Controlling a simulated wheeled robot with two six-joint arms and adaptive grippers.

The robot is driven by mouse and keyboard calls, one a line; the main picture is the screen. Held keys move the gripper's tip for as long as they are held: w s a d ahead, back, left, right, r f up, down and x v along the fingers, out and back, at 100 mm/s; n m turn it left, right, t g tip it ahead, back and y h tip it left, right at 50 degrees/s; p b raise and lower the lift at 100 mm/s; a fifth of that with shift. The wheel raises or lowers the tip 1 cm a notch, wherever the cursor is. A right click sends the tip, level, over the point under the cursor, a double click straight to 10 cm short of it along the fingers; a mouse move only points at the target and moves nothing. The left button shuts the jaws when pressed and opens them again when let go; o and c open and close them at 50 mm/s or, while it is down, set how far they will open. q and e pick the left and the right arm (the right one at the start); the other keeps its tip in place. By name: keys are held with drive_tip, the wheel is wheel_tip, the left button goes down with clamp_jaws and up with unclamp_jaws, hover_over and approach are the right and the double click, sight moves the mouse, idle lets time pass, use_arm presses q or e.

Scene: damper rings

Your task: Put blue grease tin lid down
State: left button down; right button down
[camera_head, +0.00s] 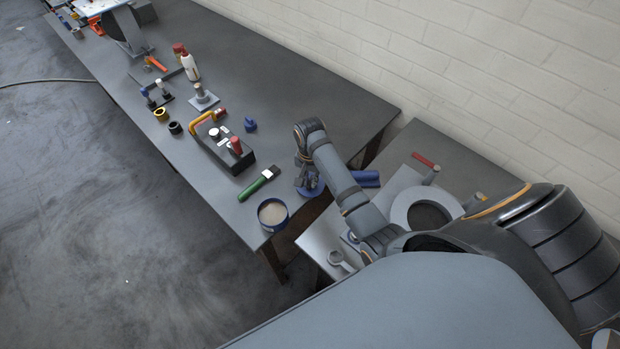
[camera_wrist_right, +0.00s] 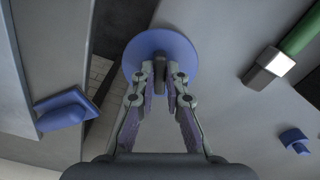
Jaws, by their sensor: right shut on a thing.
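My right gripper (camera_head: 309,182) is shut on the dark knob of the round blue grease tin lid (camera_head: 312,193). In the right wrist view the fingertips (camera_wrist_right: 160,78) pinch the knob, and the flat blue lid (camera_wrist_right: 182,55) spreads out beyond them. The lid is at the near right end of the grey table, close to its edge. I cannot tell whether it touches the tabletop. The open blue grease tin (camera_head: 273,214), with pale tan contents, stands left of the lid at the table's near corner. My left gripper is not in view.
A green-handled brush (camera_head: 260,183) lies left of the gripper; its head (camera_wrist_right: 267,68) shows in the wrist view. A black box (camera_head: 226,152) and small blue part (camera_head: 250,125) stand farther back. A second table (camera_head: 402,182) lies right, across a gap, with a large ring (camera_head: 400,208).

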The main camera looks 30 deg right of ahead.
drive_tip(key=shift+f, duration=0.1)
drive_tip(key=c, duration=1.3)
unclamp_jaws()
wheel_tip(320, 180, up, 8)
drive_tip(key=shift+f, duration=0.2)
drive_tip(key=shift+c, duration=0.4)
clamp_jaws()
